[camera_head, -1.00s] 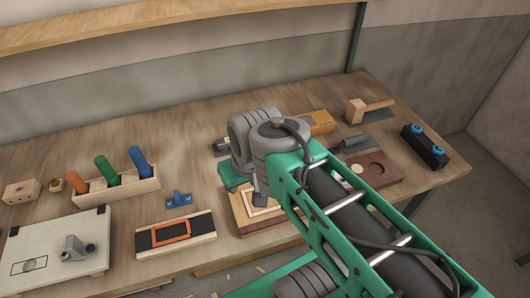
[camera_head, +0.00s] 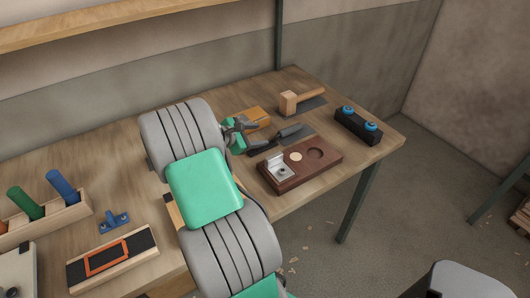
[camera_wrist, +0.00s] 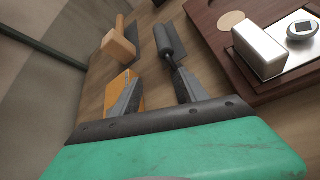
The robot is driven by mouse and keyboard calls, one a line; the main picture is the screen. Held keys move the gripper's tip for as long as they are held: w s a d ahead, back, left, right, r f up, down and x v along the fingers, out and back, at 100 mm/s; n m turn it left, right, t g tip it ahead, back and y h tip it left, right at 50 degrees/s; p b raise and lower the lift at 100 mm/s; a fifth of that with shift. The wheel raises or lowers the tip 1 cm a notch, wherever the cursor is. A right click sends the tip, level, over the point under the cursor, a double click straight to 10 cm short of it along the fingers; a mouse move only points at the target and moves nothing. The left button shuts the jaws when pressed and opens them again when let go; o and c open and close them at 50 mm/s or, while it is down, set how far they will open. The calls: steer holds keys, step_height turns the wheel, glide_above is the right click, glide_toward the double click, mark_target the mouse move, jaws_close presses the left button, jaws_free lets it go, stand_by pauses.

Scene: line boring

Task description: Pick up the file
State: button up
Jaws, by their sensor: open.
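The file lies on the bench with its dark handle (camera_head: 290,132) pointing right, beside the brown wooden board. In the wrist view its thick black handle (camera_wrist: 168,38) shows at the top and narrows to a thin neck near the right fingertip. The rest of the file is hidden behind that finger. My gripper (camera_wrist: 158,77) is open and empty, with its fingers pointing toward the file's neck and the orange box. In the head view my gripper (camera_head: 246,130) is left of the file, partly hidden by my arm.
An orange box (camera_head: 257,114) lies just beyond the fingers, and a wooden mallet (camera_head: 291,103) lies behind. The brown board (camera_head: 306,172) with a metal block (camera_wrist: 262,52) is close on the near side. A black block with blue knobs (camera_head: 357,125) stands at the right end.

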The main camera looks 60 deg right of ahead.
mark_target(280, 133)
steer(key=shift+n+g+h, duration=0.3)
steer(key=shift+n+g, duration=0.4)
steer(key=shift+n, duration=0.1)
steer(key=s+d, duration=0.1)
steer(key=s+d+f, duration=0.1)
steer(key=s+d, duration=0.1)
steer(key=shift+s+d, duration=0.15)
steer(key=p+x, duration=0.1)
steer(key=x, duration=0.6)
steer(key=shift+r, duration=0.1)
jaws_close()
